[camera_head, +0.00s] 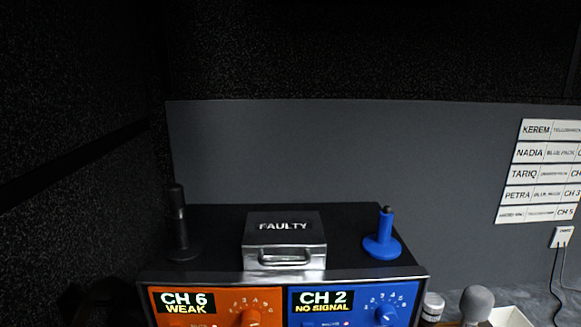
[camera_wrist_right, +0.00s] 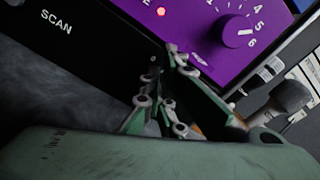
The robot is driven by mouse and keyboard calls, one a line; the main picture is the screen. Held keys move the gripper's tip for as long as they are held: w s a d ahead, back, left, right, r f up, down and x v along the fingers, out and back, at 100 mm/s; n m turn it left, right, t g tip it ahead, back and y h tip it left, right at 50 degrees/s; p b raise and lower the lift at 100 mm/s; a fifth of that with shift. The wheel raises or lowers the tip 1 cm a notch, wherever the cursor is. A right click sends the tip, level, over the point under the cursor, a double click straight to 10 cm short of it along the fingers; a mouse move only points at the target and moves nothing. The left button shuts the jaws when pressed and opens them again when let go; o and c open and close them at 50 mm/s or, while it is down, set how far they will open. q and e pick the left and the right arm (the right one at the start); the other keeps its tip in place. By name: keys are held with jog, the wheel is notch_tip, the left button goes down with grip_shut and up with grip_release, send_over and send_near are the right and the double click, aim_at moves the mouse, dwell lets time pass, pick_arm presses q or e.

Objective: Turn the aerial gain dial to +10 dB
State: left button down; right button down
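No dial labelled aerial gain or +10 dB can be read in either view. A purple panel (camera_wrist_right: 185,25) in the right wrist view carries a purple knob (camera_wrist_right: 234,31) with numbers around it, 4, 5 and 6 legible. In the head view, an orange CH 6 WEAK panel (camera_head: 188,311) has an orange knob (camera_head: 250,317), and a blue CH 2 NO SIGNAL panel (camera_head: 345,296) has a blue knob (camera_head: 386,315). My right gripper (camera_wrist_right: 163,75) shows in its wrist view, below and left of the purple knob, its finger opening unclear. My left gripper is out of view.
A FAULTY metal box (camera_head: 285,234) sits on the rack top (camera_head: 345,225) between a black antenna (camera_head: 179,225) and a blue antenna (camera_head: 383,237). A grey-headed microphone (camera_head: 477,302) and white tray (camera_head: 508,317) are at right. A black SCAN panel (camera_wrist_right: 60,40) adjoins the purple one.

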jog(key=shift+s+d+f, duration=0.1)
jog(key=shift+d+f, duration=0.05)
dwell(0.3)
jog(key=shift+r+p, duration=0.4)
jog(key=shift+s, duration=0.1)
jog(key=shift+s+d+r, duration=0.1)
jog(key=shift+s, duration=2.8)
